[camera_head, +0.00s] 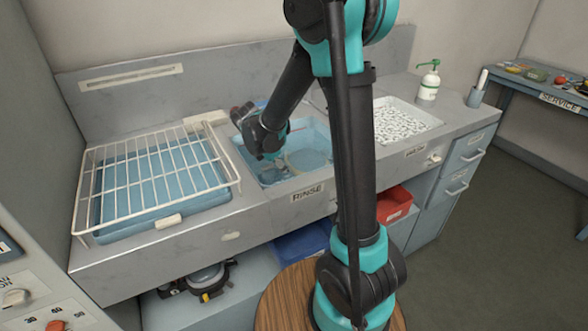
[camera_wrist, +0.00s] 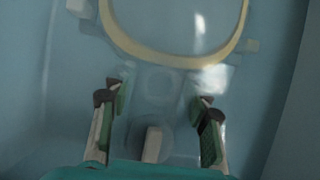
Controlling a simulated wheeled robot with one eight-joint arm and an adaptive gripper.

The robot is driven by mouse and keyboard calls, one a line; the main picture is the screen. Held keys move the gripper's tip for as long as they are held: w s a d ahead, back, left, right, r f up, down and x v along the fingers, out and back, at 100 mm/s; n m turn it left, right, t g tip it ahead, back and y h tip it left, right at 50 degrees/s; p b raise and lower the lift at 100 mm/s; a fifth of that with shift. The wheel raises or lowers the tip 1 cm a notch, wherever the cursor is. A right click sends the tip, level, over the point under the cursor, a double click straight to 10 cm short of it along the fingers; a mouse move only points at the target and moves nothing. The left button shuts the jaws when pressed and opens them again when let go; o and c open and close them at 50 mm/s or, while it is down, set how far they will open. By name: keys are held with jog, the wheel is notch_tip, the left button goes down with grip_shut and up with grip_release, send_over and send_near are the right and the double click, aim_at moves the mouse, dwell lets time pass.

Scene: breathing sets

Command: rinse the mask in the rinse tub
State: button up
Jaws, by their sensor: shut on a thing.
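The rinse tub (camera_head: 315,133) is a blue basin set in the grey counter, labelled RINSE, with water in it. My gripper (camera_head: 272,156) reaches down into its left part. In the wrist view, my gripper's fingers (camera_wrist: 158,98) stand apart, shut on a clear, pale part of the mask. The mask (camera_wrist: 178,57) has a cream, rounded rim and a see-through body, and lies low in the blue tub ahead of the fingers. Its rim also shows in the head view (camera_head: 308,161). The exact contact is hard to see through the water.
A white wire rack (camera_head: 150,132) over a blue tray stands left of the tub. Right of it is a basin of white pieces (camera_head: 398,122), then a pump bottle (camera_head: 428,84). A red bin (camera_head: 393,204) and a blue bin (camera_head: 300,242) sit below the counter.

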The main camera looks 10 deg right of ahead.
jog(key=shift+w+a, duration=0.3)
jog(key=shift+w, duration=0.6)
jog(key=shift+w+a, duration=0.25)
jog(key=shift+w, duration=0.65)
jog(key=shift+w+a, duration=0.3)
jog(key=shift+w, duration=0.6)
jog(key=shift+s+d, duration=0.35)
jog(key=shift+s, duration=0.75)
jog(key=shift+s+d, duration=0.35)
jog(key=shift+s, duration=0.8)
jog(key=shift+s+d, duration=0.35)
jog(key=shift+s, duration=0.75)
jog(key=shift+w, duration=0.15)
jog(key=shift+w+a, duration=0.3)
jog(key=shift+w, duration=0.5)
jog(key=shift+w+a, duration=0.25)
jog(key=shift+w, duration=0.5)
notch_tip(320, 180, up, 17)
